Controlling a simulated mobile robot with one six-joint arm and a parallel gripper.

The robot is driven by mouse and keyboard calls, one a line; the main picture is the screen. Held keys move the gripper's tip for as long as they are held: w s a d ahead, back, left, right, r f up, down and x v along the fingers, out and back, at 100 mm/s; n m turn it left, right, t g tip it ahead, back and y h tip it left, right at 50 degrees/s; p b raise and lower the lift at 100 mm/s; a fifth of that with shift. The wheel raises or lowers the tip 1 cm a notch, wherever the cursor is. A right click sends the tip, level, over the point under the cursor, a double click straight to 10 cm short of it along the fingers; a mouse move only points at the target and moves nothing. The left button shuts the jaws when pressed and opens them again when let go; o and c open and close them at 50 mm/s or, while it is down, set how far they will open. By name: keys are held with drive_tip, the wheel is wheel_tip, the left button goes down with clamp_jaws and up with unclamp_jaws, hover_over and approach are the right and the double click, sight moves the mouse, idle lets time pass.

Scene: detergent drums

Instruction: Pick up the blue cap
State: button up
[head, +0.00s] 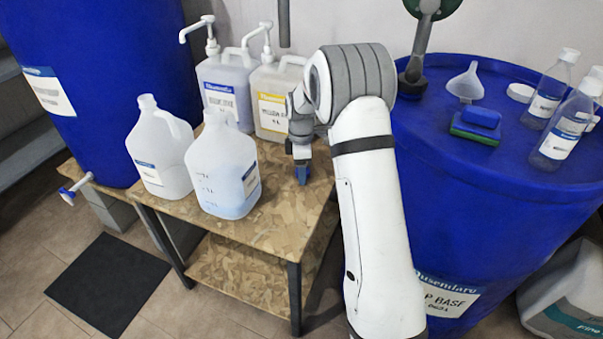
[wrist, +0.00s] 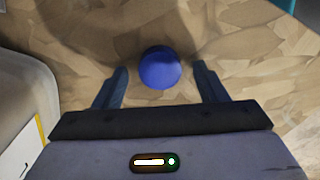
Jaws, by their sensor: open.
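The blue cap (wrist: 160,68) is a small round disc lying on the wood-chip board table top in the wrist view. My gripper (wrist: 160,84) is open above it, with one finger on each side of the cap and a gap on both sides. The fingers do not appear to touch the cap. In the head view my gripper (head: 302,175) points down over the table, right of the jugs. I cannot make out the cap there; the gripper and arm seem to hide it.
The table (head: 275,235) holds two front jugs, the nearer one (head: 222,172) bluish, and two pump canisters behind. The yellow-labelled canister (head: 275,100) stands close to my gripper. A large blue drum (head: 450,200) stands right, bearing bottles, a funnel (head: 466,84) and a sponge (head: 476,127).

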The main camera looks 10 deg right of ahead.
drive_tip(key=c, duration=1)
drive_tip(key=shift+c, duration=0.2)
